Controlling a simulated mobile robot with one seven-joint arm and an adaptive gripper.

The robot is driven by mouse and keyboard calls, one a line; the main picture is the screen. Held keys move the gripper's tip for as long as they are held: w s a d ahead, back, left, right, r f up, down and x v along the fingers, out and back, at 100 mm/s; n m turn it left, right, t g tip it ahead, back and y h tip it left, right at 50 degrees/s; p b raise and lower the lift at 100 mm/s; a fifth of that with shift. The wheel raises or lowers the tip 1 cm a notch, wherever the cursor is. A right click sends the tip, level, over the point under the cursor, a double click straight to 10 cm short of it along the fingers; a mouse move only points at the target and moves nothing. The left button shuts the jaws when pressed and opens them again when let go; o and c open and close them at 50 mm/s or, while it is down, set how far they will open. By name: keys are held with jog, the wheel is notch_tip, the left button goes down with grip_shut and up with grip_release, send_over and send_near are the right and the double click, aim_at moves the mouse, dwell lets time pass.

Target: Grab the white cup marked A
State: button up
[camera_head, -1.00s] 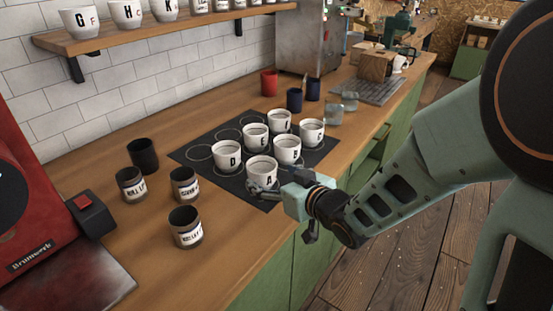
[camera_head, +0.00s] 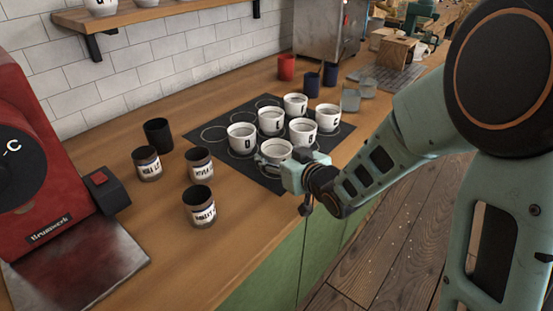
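The white cup marked A (camera_head: 276,149) stands at the near edge of a dark mat, at the front of a group of white lettered cups. My gripper (camera_head: 268,163) is at its near side, low against the cup. A finger shows along the cup's lower left front, and the gripper body hides the letter and most of the front. The other finger is hidden, so I cannot tell whether the gripper is closed on the cup. The cup is upright and appears to be still on the mat.
White cups D (camera_head: 241,139) and B (camera_head: 302,133) stand close beside cup A, with several more behind. The dark mat (camera_head: 213,133) has empty ringed spots. Labelled dark canisters (camera_head: 200,206) stand left of it, near a red machine (camera_head: 40,150). The counter's front edge lies below my arm.

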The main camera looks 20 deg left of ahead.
jog(key=c, duration=0.8)
jog(key=shift+c, duration=0.2)
jog(key=shift+r, duration=0.2)
